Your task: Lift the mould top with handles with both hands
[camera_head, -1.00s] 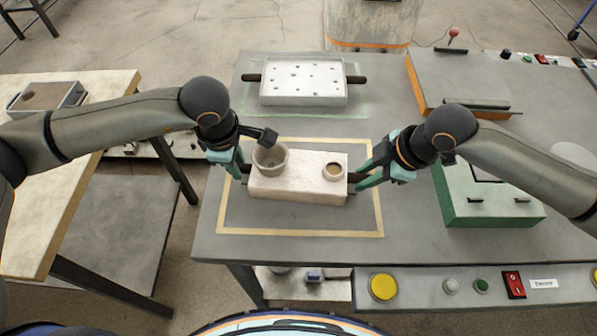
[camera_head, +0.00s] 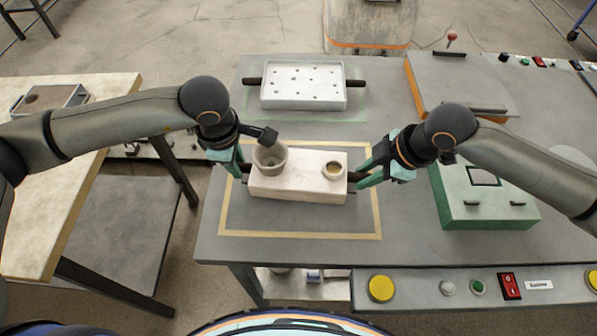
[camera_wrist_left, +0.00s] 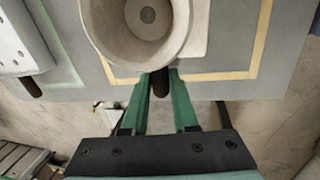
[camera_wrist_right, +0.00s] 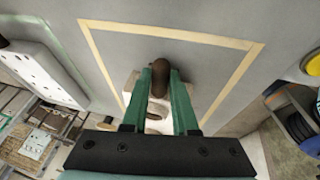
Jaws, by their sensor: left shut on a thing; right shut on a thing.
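The mould top is a pale block (camera_head: 300,187) with a round grey cup (camera_head: 270,158) on its left and a small ringed hole (camera_head: 333,170) on its right. It is level inside a yellow tape frame on the table; I cannot tell if it is raised. My left gripper (camera_head: 240,165) is shut on its dark left handle, which shows between the fingertips in the left wrist view (camera_wrist_left: 160,83). My right gripper (camera_head: 360,178) is shut on the dark right handle, seen between the fingers in the right wrist view (camera_wrist_right: 160,72).
A white tray with small holes (camera_head: 303,101) and dark handles stands behind the mould. A green box (camera_head: 485,205) stands to the right, behind a panel with buttons (camera_head: 381,289). The tabletop in front of the mould (camera_head: 290,250) is clear. A wooden table (camera_head: 40,190) is at the left.

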